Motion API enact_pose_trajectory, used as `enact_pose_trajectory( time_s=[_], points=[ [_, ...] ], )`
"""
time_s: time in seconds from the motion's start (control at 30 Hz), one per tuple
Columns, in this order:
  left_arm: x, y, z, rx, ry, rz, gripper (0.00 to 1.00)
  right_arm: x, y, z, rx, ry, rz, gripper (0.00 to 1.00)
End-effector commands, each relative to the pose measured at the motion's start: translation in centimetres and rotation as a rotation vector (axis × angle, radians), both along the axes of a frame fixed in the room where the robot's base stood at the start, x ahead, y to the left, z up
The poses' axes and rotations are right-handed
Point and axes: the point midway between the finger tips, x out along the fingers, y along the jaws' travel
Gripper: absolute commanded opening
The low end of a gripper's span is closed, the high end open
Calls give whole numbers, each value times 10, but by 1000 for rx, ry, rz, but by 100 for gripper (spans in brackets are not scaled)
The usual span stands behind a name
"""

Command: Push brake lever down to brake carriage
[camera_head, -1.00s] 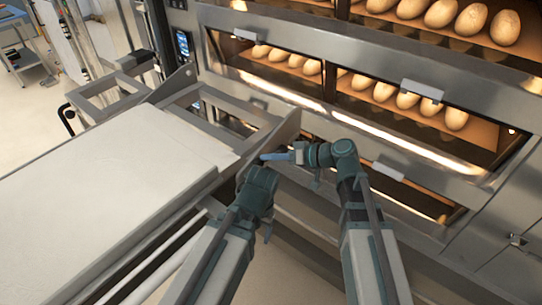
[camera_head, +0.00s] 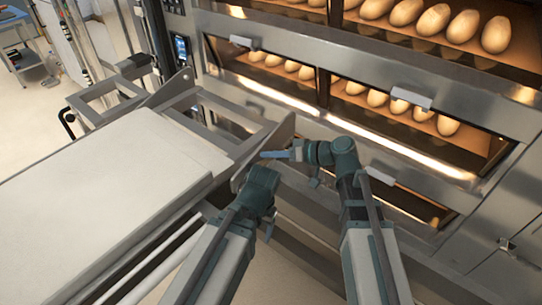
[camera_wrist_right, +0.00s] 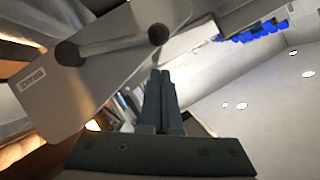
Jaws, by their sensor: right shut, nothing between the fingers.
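The carriage (camera_head: 95,215) has a pale flat top and a grey metal frame, and stands at the left in the head view, against the oven front. In the right wrist view a grey side plate (camera_wrist_right: 60,92) carries a small label, apparently reading BRAKE, and a metal lever bar (camera_wrist_right: 112,42) between two dark round ends. My right gripper (camera_head: 268,155) is shut and empty by the carriage's end plate (camera_head: 265,145); its fingertips (camera_wrist_right: 160,72) are just below the lever in the wrist view. Contact cannot be told. My left gripper (camera_head: 248,185) is beside the carriage corner, its fingers mostly hidden.
The deck oven (camera_head: 380,150) fills the right and back, with loaves behind its glass and handles jutting out. A control screen (camera_head: 181,47) is on its left side. Light floor (camera_head: 285,250) shows between my arms.

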Motion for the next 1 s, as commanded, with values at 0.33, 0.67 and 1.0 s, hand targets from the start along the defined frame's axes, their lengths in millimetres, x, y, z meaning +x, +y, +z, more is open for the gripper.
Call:
enact_pose_trajectory(
  time_s=[0.33, 0.67, 1.0],
  points=[
    [0, 0, 32, 0, 0, 0, 72, -23, -59, 32, 2, -1, -7, 0],
    [0, 0, 41, 0, 0, 0, 72, -33, -85, 42, 2, -2, -5, 0],
    [0, 0, 41, 0, 0, 0, 72, -33, -86, 41, 2, -1, -3, 0]
  ],
)
